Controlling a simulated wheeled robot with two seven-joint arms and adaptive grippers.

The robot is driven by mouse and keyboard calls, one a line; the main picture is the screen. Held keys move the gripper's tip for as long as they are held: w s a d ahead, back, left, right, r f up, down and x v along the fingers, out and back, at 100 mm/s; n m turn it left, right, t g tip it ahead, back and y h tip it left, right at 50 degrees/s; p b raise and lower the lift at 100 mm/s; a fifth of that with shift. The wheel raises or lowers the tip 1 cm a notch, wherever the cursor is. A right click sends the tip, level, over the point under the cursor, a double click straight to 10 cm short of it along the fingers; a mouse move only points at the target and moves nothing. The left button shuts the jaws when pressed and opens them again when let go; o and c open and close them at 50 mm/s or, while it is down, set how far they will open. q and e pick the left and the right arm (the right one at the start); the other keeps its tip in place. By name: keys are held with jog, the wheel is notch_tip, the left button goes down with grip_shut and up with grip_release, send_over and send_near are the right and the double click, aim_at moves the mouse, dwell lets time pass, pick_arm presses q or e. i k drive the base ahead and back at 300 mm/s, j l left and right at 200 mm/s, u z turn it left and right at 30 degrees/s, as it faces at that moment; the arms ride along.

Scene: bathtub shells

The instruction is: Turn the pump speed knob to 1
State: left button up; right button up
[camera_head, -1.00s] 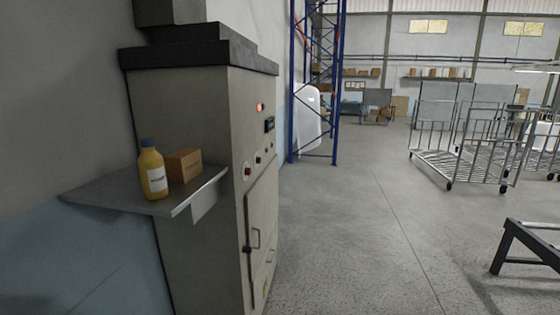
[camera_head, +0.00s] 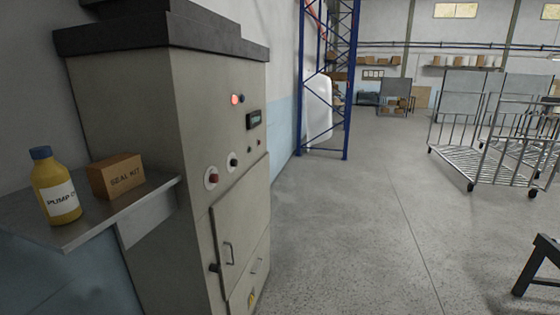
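A tall grey control cabinet (camera_head: 170,110) with a dark top stands at the left, its front panel seen at a slant. On the panel are a lit red lamp (camera_head: 235,99), a small dark display (camera_head: 254,119), a red button (camera_head: 212,177) on a pale plate, and a black knob (camera_head: 233,162). Smaller dark controls (camera_head: 250,145) sit further along. I cannot read any labels or tell which control is the pump speed knob or where it points. Neither of my grippers shows in the head view.
A metal side shelf (camera_head: 150,200) holds a yellow bottle (camera_head: 56,188) and a "SEAL KIT" box (camera_head: 117,175); it juts out on the cabinet's near side. A blue rack (camera_head: 347,80) stands beyond. Wire trolleys (camera_head: 480,150) and a dark stand (camera_head: 543,262) are at the right. The middle floor is clear.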

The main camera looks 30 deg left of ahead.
aim_at(233, 162)
jog(key=i+l+z, duration=0.1)
jog(key=i+z, duration=0.25)
jog(key=i, duration=0.55)
jog(key=i+u, duration=0.25)
jog(key=i, duration=0.15)
jog(key=i+l+u, duration=0.2)
jog(key=i, duration=0.2)
jog(key=i+l+u, duration=0.15)
jog(key=i+u, duration=0.15)
jog(key=u, duration=0.15)
jog(key=i+l+u, duration=0.25)
jog(key=u, duration=0.2)
jog(key=i+l+u, duration=0.2)
jog(key=u, duration=0.25)
jog(key=i+l+u, duration=0.15)
jog(key=l+u, duration=0.3)
jog(key=i+l+u, duration=0.1)
jog(key=l+u, duration=0.4)
jog(key=l, duration=0.35)
